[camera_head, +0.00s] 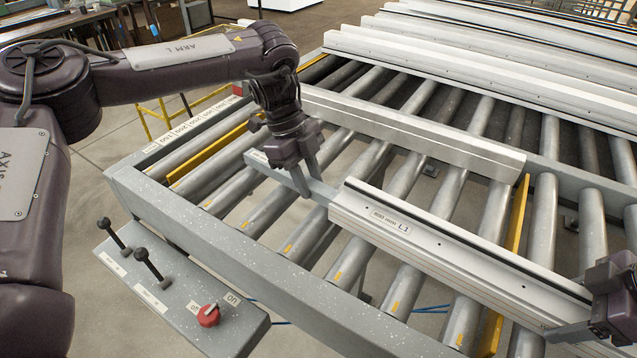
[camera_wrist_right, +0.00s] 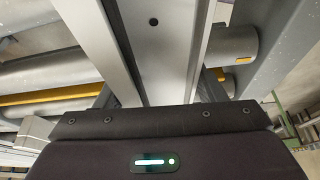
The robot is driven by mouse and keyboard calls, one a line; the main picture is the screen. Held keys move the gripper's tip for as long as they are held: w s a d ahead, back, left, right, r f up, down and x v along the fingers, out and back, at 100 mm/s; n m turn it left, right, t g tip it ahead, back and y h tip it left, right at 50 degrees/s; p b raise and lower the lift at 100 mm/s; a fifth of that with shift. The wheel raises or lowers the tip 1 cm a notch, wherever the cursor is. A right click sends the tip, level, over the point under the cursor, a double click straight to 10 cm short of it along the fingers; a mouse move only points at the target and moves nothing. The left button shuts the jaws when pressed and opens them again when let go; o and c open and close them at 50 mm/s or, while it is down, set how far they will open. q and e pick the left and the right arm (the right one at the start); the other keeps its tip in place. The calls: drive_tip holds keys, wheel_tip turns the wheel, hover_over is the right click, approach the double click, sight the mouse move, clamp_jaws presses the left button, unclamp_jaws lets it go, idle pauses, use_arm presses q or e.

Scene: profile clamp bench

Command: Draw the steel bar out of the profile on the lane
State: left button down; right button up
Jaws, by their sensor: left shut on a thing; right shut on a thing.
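The white profile (camera_head: 450,250), labelled L1, lies slantwise on the roller lane (camera_head: 230,222). The grey steel bar (camera_head: 325,192) sticks out of its left end, and the rest of the bar's length inside the profile is hidden. My left gripper (camera_head: 307,188) is shut on the protruding bar, a little short of the profile's end. My right gripper (camera_head: 578,332) is at the profile's right end, partly cut off by the picture edge. In the right wrist view, its fingers (camera_wrist_right: 160,92) are closed on both sides of the profile (camera_wrist_right: 155,50).
Yellow strips (camera_head: 518,215) stand between rollers. A control box (camera_head: 185,290) with two black levers and a red knob (camera_head: 208,315) is at the front left.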

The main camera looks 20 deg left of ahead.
sight(262, 158)
use_arm(q)
drive_tip(key=w+a, duration=0.1)
drive_tip(key=a, duration=0.3)
drive_tip(key=w+a, duration=0.1)
drive_tip(key=a, duration=0.3)
drive_tip(key=w+a, duration=0.2)
drive_tip(key=a, duration=0.2)
drive_tip(key=shift+a, duration=0.3)
drive_tip(key=c, duration=1)
unclamp_jaws()
drive_tip(key=shift+c, duration=0.2)
